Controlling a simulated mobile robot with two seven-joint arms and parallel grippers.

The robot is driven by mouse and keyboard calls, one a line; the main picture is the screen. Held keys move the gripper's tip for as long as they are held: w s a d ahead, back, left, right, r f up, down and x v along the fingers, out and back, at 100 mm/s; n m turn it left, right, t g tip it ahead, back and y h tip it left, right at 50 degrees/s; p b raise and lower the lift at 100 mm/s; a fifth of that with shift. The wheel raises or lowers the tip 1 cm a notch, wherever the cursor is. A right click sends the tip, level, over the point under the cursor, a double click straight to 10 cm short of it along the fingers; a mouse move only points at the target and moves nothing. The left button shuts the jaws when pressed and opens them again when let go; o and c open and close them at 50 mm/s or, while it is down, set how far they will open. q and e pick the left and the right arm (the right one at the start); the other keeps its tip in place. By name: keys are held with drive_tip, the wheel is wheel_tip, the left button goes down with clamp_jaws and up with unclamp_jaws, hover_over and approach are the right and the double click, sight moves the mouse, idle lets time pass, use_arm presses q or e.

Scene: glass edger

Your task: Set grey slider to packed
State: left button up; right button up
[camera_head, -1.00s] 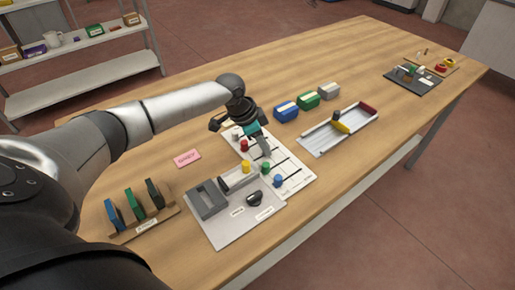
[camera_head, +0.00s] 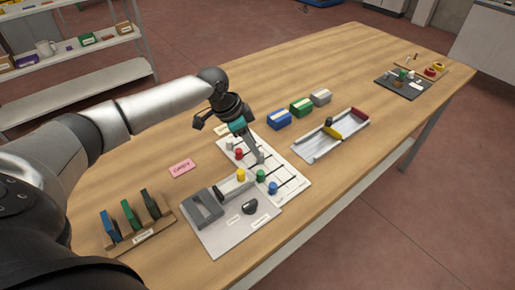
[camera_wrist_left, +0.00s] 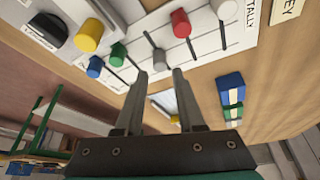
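The white slider board (camera_head: 289,181) lies on the wooden table with coloured knobs in slots. The grey slider knob (camera_wrist_left: 160,56) shows in the left wrist view between the green knob (camera_wrist_left: 118,54) and the red knob (camera_wrist_left: 180,22). My left gripper (camera_head: 256,160) points down over the board's middle. In the left wrist view its two fingers (camera_wrist_left: 160,78) are apart, with the grey knob just beyond and between the tips; I cannot tell whether they touch it. The blue knob (camera_wrist_left: 94,66) and white knob (camera_wrist_left: 225,9) stand farther out. No "packed" mark is readable. My right gripper is not in view.
A grey plate with a block device (camera_head: 208,207) and a yellow knob (camera_head: 241,175) adjoins the board. Blue, green and grey boxes (camera_head: 301,107) and a white tray (camera_head: 331,136) stand beyond. A pink card (camera_head: 181,168) and wooden rack (camera_head: 139,227) are at left.

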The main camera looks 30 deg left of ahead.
use_arm(q)
drive_tip(key=p+v, duration=0.1)
drive_tip(key=v, duration=0.9)
drive_tip(key=shift+r, duration=0.3)
drive_tip(key=shift+s+f, duration=0.1)
drive_tip(key=shift+s, duration=0.1)
